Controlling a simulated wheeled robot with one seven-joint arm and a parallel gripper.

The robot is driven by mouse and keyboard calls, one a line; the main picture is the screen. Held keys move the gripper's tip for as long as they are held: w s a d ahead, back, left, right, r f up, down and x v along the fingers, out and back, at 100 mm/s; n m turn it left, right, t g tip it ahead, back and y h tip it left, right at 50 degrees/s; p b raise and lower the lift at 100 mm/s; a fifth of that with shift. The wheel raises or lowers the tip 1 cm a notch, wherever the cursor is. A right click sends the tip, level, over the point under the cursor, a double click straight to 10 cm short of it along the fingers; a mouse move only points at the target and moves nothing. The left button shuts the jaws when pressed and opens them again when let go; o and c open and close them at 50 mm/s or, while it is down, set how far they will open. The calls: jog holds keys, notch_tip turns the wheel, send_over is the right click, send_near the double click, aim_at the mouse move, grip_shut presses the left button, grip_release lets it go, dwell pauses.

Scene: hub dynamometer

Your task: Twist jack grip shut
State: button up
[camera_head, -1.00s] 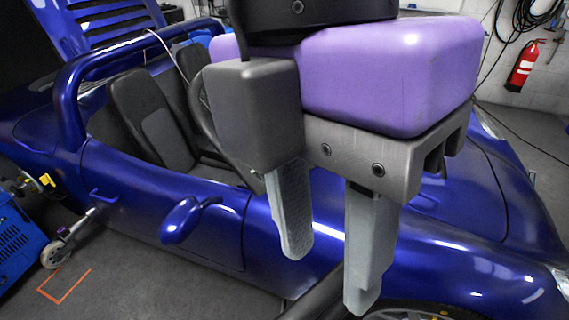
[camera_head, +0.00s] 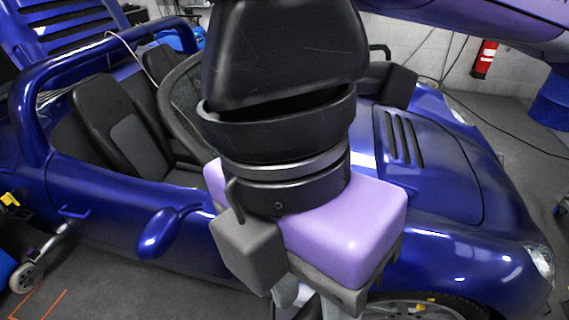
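I cannot pick out the jack grip in the camera_head view; it may lie hidden behind my arm or outside the picture. My gripper (camera_head: 308,301), with a purple and grey body, hangs low in the middle of the view in front of the blue car's side. Its two grey fingers point down and stand apart, with nothing visible between them. Their tips are near or past the lower picture edge.
An open blue car (camera_head: 455,240) fills most of the view, with its side mirror (camera_head: 165,232) left of my gripper. A caster wheel (camera_head: 25,276) stands at lower left. A red fire extinguisher (camera_head: 485,58) hangs at the back right. Grey floor shows at lower left.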

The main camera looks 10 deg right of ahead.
grip_shut()
dwell(1.4)
